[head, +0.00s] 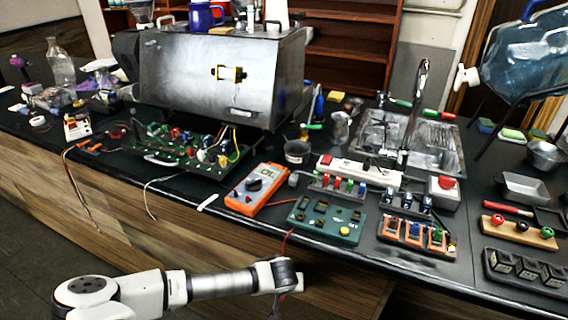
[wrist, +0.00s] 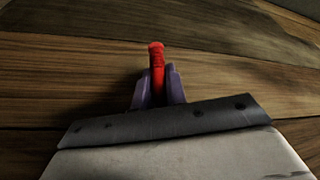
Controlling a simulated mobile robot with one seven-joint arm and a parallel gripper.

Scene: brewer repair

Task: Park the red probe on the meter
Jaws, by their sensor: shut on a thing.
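The orange multimeter (head: 243,200) lies on the black worktop near its front edge, left of a green board, with its screen lit. My gripper (wrist: 158,98) is shut on the red probe (wrist: 156,58), which stands up between the two purple fingers in the wrist view. In the head view my arm's end hangs in front of the counter, below the worktop edge and apart from the meter. A red lead (head: 287,240) runs up from there to the worktop. In the head view I cannot make out the probe itself.
The green board (head: 325,222) sits right of the meter. A large metal brewer (head: 220,75) stands behind, with an open wired circuit board (head: 180,148) before it. A white strip (head: 208,202) lies left of the meter. Wood panelling fills the wrist view's background.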

